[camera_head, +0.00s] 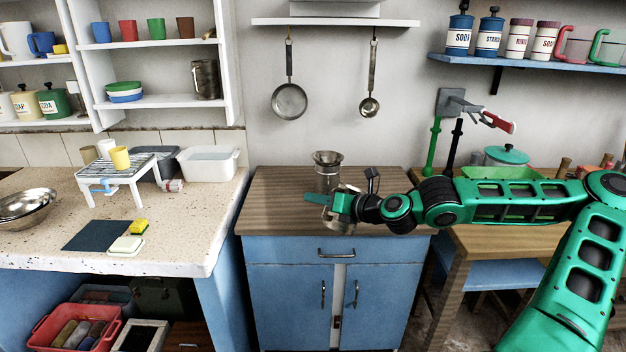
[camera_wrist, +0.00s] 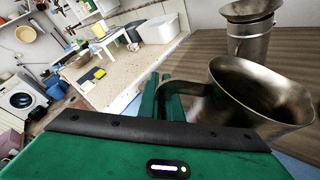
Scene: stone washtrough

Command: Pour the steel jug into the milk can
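The milk can (camera_head: 325,178), grey metal with a flared mouth, stands upright on the wooden top of the blue cabinet. It also shows at the upper right of the wrist view (camera_wrist: 250,42). The steel jug (camera_wrist: 262,92) is close in the wrist view, mouth upward, on the near side of the can and apart from it. In the head view the jug (camera_head: 338,224) is partly hidden behind my gripper (camera_head: 320,199). My gripper's green fingers (camera_wrist: 165,100) are closed around the jug's handle. The insides of jug and can are not clear.
The wooden cabinet top (camera_head: 280,205) is clear left of the can. A stone counter (camera_head: 190,222) at left holds a white basin (camera_head: 208,165), a small rack (camera_head: 118,172) and sponges. A pan (camera_head: 289,101) and ladle (camera_head: 369,106) hang on the wall behind.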

